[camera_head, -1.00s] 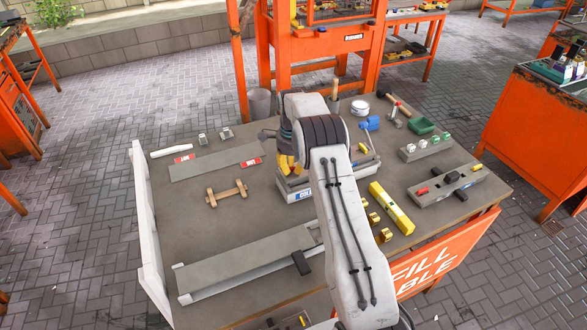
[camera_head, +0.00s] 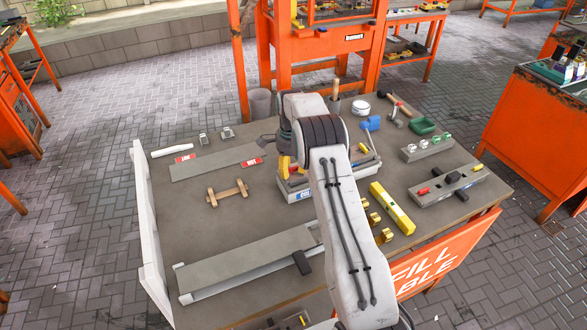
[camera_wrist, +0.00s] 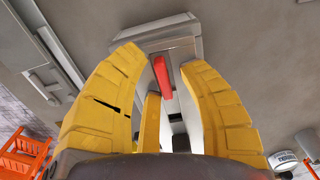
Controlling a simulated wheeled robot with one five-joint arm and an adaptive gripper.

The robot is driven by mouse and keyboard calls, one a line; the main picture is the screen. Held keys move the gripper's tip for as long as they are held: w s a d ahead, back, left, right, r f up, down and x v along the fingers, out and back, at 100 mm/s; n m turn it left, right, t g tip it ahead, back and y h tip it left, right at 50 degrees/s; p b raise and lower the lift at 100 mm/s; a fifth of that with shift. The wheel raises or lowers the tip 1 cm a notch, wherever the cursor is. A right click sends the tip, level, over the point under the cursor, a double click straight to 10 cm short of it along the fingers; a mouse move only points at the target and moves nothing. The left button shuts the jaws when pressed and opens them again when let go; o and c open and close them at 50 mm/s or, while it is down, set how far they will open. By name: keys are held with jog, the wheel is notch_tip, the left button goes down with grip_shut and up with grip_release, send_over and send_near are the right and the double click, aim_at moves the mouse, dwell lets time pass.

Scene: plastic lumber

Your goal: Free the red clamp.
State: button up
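A red bar-shaped piece, which looks like the red clamp (camera_wrist: 162,77), shows between my gripper's fingers in the wrist view. It lies against a pale grey block-like fixture (camera_wrist: 150,37). My gripper (camera_wrist: 158,56) has its yellow fingers spread, with a gap on both sides of the red piece. I see no contact, though the lower end of the red piece is close to the inner fingers. In the head view my gripper (camera_head: 285,174) hangs over the white-and-grey fixture (camera_head: 294,196) at mid-table.
A yellow bar (camera_head: 392,208) and several yellow blocks lie right of my arm. A grey block with red and yellow ends (camera_head: 445,188) is further right. A wooden piece (camera_head: 228,194) and a grey board (camera_head: 215,163) lie left. A long channel (camera_head: 245,262) lies in front.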

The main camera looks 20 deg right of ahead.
jog(key=shift+o, duration=0.6)
jog(key=shift+d, duration=0.1)
jog(key=shift+r, duration=0.15)
jog(key=shift+r+p, duration=1.7)
jog(key=shift+r, duration=0.6)
jog(key=shift+r+p, duration=0.35)
jog(key=shift+r, duration=0.75)
